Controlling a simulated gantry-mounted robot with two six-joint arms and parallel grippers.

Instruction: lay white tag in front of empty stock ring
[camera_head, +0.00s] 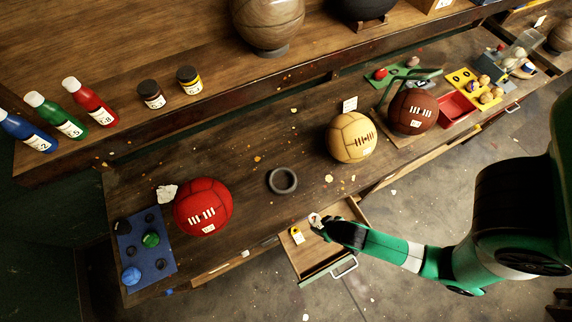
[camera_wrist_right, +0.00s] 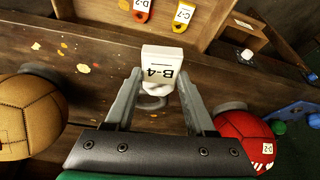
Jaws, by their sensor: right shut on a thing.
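My right gripper (camera_head: 319,224) is shut on a white tag (camera_wrist_right: 163,67) marked B-4. In the head view it is over the open drawer at the table's front edge, and the tag shows small at the fingertips (camera_head: 314,219). The empty stock ring (camera_head: 271,182) is a dark grey ring on the bench, between the red ball and the tan ball, up and left of the gripper. In the wrist view the ring (camera_wrist_right: 150,103) shows between the fingers, partly hidden by the tag. My left gripper is not in view.
The open drawer (camera_head: 325,270) holds a yellow tag (camera_head: 297,236); an orange tag (camera_wrist_right: 143,10) shows in the wrist view. The red ball (camera_head: 203,207) and tan ball (camera_head: 351,137) flank the ring. The bench around the ring is mostly clear, with small scraps.

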